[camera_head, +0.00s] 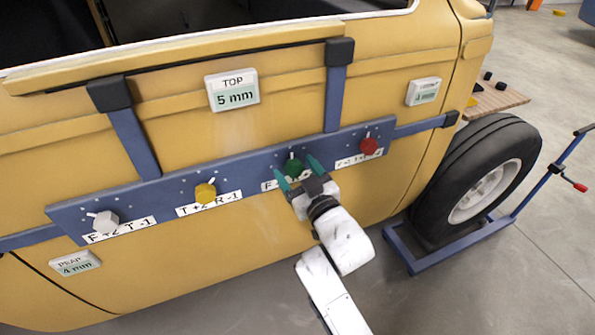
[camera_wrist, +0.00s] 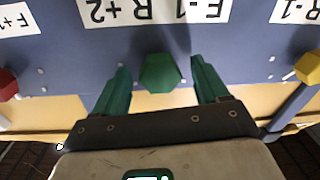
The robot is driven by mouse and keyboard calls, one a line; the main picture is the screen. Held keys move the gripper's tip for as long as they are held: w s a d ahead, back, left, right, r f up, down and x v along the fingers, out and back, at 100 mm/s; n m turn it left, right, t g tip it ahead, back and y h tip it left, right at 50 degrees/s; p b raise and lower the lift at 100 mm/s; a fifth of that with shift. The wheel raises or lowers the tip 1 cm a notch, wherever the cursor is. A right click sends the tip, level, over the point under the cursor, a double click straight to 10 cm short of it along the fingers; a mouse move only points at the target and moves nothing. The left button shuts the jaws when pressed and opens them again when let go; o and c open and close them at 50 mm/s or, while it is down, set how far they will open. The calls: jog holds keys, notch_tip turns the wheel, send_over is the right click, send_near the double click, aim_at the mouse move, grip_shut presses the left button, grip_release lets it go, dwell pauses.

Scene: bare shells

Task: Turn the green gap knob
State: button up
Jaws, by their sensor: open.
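The green knob (camera_head: 293,168) sits on the blue bar mounted across the yellow vehicle door, between the yellow and red knobs. In the wrist view the green knob (camera_wrist: 160,73) is a hexagonal shape between my two green fingers. My gripper (camera_head: 299,173) is open, with one finger on each side of the knob. In the wrist view my gripper (camera_wrist: 163,85) shows a gap between each finger and the knob. The label above the knob in the wrist view (camera_wrist: 155,10) reads upside down and is partly cut off; my gripper partly covers it in the head view.
On the blue bar (camera_head: 240,166) are a white knob (camera_head: 105,222), a yellow knob (camera_head: 205,193) and a red knob (camera_head: 369,146). A TOP display (camera_head: 232,90) reads 5 mm; a lower-left display (camera_head: 75,264) reads 4 mm. A wheel (camera_head: 480,180) stands at right.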

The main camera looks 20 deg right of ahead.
jog(key=c, duration=1.1)
jog(key=shift+o, duration=0.2)
jog(key=shift+n, duration=0.3)
jog(key=n+p, duration=0.2)
jog(key=n, duration=0.1)
jog(key=shift+r, duration=0.15)
jog(key=n+p, duration=0.1)
jog(key=n, duration=0.3)
jog(key=shift+a+n+p, duration=0.1)
jog(key=shift+n+p, duration=0.2)
jog(key=shift+n, duration=0.1)
jog(key=o, duration=1.1)
jog(key=shift+c, duration=0.2)
